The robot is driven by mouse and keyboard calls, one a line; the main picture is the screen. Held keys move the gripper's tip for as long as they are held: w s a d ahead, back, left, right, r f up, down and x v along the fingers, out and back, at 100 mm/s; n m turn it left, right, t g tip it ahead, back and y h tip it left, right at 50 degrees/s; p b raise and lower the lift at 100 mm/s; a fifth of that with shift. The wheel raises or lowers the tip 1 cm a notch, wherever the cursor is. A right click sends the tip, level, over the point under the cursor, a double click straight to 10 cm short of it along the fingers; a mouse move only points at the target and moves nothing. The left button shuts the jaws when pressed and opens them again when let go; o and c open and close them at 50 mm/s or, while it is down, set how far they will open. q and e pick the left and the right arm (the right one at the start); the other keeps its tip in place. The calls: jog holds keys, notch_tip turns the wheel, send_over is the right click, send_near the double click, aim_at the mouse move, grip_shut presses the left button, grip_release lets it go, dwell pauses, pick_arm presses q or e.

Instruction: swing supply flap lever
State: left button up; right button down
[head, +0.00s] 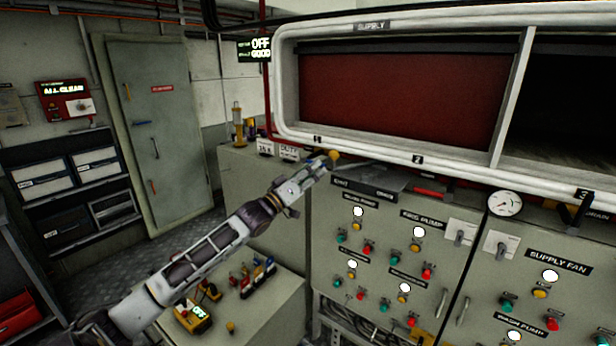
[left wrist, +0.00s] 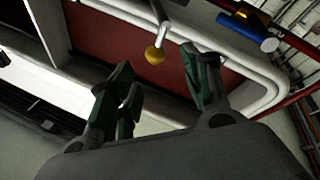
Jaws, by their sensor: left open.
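The supply flap (head: 400,97) is a dark red panel inside a thick white frame marked SUPPLY. It also shows in the left wrist view (left wrist: 108,45). The flap lever is a metal rod with a yellow ball knob (head: 333,155), below the frame's lower left part. In the left wrist view the knob (left wrist: 155,55) appears between my open fingertips and a little beyond them. My left gripper (head: 320,166) is open and empty, close to the knob; I cannot tell whether it touches. My right gripper is not in view.
A grey control cabinet (head: 385,275) with buttons, lamps and switches stands below the frame. A round gauge (head: 505,203) sits at its upper right. A low bench (head: 262,308) with small items lies under my left arm. A grey door (head: 160,130) is at the back left.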

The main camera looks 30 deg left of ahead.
pick_arm(q)
jog(key=shift+v, duration=0.8)
jog(key=shift+f, duration=0.1)
